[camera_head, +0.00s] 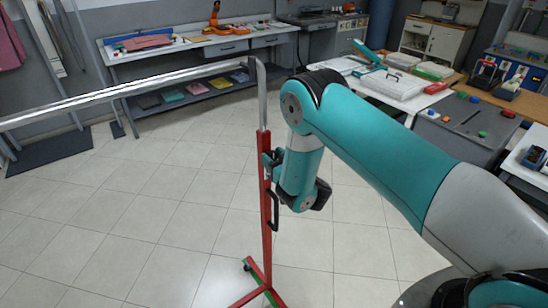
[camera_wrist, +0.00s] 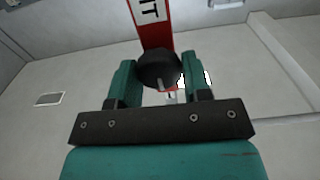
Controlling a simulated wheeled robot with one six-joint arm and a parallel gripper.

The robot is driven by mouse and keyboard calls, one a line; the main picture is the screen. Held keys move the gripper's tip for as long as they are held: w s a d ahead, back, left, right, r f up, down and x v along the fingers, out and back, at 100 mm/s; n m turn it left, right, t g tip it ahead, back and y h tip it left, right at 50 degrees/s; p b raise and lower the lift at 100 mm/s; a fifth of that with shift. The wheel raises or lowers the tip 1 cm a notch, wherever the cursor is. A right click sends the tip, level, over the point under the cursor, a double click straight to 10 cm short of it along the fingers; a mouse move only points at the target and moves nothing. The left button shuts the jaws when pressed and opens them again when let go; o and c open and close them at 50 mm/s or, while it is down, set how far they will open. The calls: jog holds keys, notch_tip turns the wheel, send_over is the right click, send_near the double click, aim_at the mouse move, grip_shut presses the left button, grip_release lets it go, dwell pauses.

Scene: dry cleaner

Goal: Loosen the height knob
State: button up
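The height knob (camera_wrist: 158,70) is a round black knob with a pale mark on it, on the front of a red post in the wrist view. My gripper (camera_wrist: 160,80) has its two teal fingers on either side of the knob. The knob fills the space between the fingers, with no clear gap on either side, so the gripper looks shut on it. In the head view the red upright (camera_head: 266,215) carries a metal rail (camera_head: 130,88) at its top. There my gripper (camera_head: 272,162) meets the upright near its upper part, and my wrist hides the knob.
A black handle (camera_head: 275,210) sits on the upright below my gripper. The stand's base (camera_head: 258,285) has red and green legs on the tiled floor. A workbench (camera_head: 200,45) stands at the back, and tables with small items are at the right. Floor left of the stand is clear.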

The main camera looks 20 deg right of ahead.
jog(key=shift+n, duration=0.4)
jog(key=shift+s+a+f+n+b, duration=0.15)
jog(key=shift+n+b, duration=1.45)
jog(key=shift+n, duration=2.6)
jog(key=shift+w+a+f+n+b, duration=0.15)
jog(key=shift+n+b, duration=1.45)
jog(key=shift+n, duration=2.6)
jog(key=shift+s+d, duration=0.1)
jog(key=o, duration=0.9)
jog(key=shift+c, duration=0.2)
